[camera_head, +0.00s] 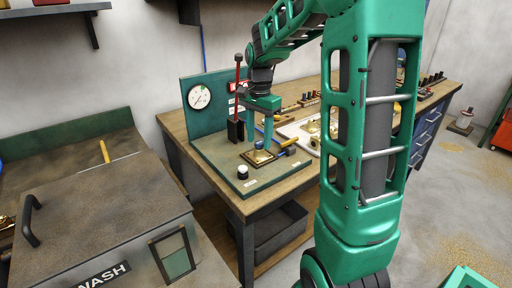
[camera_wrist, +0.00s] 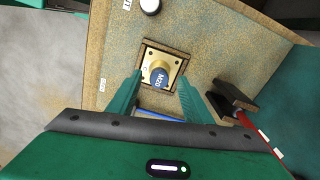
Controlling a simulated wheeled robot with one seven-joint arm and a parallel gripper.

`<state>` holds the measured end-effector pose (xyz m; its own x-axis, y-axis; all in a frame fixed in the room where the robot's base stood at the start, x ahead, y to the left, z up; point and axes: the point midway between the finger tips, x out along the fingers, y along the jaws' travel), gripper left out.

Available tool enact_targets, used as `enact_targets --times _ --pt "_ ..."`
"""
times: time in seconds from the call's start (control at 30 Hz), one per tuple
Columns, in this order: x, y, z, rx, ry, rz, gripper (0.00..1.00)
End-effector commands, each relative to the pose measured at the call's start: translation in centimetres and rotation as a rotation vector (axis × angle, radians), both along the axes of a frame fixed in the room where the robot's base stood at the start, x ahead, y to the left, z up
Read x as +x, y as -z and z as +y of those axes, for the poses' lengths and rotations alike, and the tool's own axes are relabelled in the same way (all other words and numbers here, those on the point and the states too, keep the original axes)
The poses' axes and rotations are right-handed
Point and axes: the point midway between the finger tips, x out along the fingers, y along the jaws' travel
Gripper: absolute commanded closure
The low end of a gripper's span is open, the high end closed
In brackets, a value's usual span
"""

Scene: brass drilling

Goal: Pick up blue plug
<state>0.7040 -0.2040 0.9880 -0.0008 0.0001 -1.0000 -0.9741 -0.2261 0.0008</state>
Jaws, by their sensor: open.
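The blue plug (camera_wrist: 159,77), marked M20, stands in the square brass block (camera_wrist: 162,65) in the wrist view. The brass block also shows in the head view (camera_head: 258,157), on the green board of the wooden bench. My gripper (camera_wrist: 160,80) is open above the block, with one green finger on each side of the plug and gaps between. The gripper (camera_head: 261,132) points down in the head view. The plug is too small to make out clearly there.
A black clamp with a red lever (camera_head: 237,100) stands left of my gripper. A round gauge (camera_head: 199,96) is on the green back panel. A white-topped knob (camera_head: 242,172) is at the board's front. A yellow-and-blue tool (camera_head: 284,147) lies right of the block.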

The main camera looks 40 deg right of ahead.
Motion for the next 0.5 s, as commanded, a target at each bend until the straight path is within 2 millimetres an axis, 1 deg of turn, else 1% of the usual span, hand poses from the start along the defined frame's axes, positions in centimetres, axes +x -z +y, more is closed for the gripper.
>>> enact_targets --times 0.1,0.3,0.33,0.37,0.4,0.5 --pt "-0.05 0.64 0.02 0.001 0.0 0.001 0.54" --pt "-0.03 0.65 0.02 0.0 0.0 0.0 0.54" --pt "-0.03 0.65 0.02 0.0 0.0 0.0 0.59" --pt "-0.03 0.64 0.02 0.0 0.0 0.0 0.66" --pt "-0.02 0.64 0.03 0.0 0.0 0.0 0.76" --pt "-0.02 0.63 0.04 0.0 -0.001 0.0 0.98"
